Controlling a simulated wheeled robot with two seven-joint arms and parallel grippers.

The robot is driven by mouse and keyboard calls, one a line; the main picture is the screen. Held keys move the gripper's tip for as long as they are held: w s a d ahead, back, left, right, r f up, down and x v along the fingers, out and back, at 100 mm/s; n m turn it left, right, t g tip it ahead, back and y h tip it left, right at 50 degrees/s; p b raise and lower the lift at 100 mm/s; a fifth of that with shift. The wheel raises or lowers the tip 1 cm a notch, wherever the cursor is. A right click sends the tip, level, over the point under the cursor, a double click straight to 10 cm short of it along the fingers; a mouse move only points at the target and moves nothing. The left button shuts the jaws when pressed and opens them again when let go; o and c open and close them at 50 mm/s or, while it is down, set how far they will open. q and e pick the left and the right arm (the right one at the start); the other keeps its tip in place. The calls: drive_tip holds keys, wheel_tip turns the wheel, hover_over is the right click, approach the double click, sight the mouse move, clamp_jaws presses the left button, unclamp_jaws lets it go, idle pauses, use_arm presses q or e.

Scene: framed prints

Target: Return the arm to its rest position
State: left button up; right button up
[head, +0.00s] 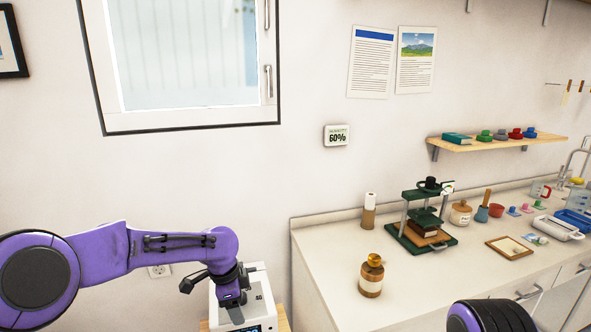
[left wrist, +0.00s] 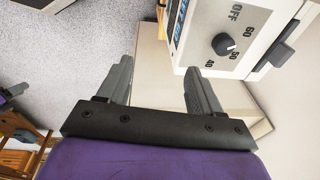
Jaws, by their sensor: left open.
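My purple left arm comes in from the left in the head view. Its dark gripper (head: 232,298) points down over a white box-shaped appliance (head: 257,287) at the bottom. In the left wrist view the left gripper (left wrist: 158,85) has its two grey fingers spread apart, with nothing between them. The white appliance (left wrist: 240,35) with a dark dial and a dark handle is close by at the upper right there. Only a dark, rounded part of my right arm shows at the bottom right of the head view; its gripper is out of sight.
A white counter (head: 330,270) fills the right side, holding a brown bottle (head: 371,276), a green press (head: 423,228) and a small empty frame (head: 509,248). A shelf (head: 500,142) hangs above it. A window (head: 185,55) is at upper left.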

use_arm(q)
drive_tip(key=d+f+n+t+h, duration=0.2)
drive_tip(key=d+f+n+t, duration=0.15)
drive_tip(key=f+n, duration=0.2)
drive_tip(key=s+a+f+n+t+b, duration=0.15)
drive_tip(key=s+a+f+n, duration=0.25)
drive_tip(key=s+f+n, duration=0.5)
drive_tip(key=s+a+f+n+g+y, duration=0.1)
drive_tip(key=s+a+f, duration=0.3)
drive_tip(key=s, duration=0.6)
drive_tip(key=s+a+f+n+g+y+b, duration=0.1)
drive_tip(key=s+a+f+n+y, duration=0.2)
drive_tip(key=s+a, duration=0.3)
drive_tip(key=s+a+f+n+g+y, duration=0.1)
drive_tip(key=s+a+f, duration=0.4)
drive_tip(key=s, duration=0.9)
drive_tip(key=n+y, duration=0.1)
drive_tip(key=n, duration=0.1)
drive_tip(key=shift+f+n+y+b, duration=0.3)
drive_tip(key=shift+f+n, duration=0.05)
drive_tip(key=shift+s+a, duration=0.1)
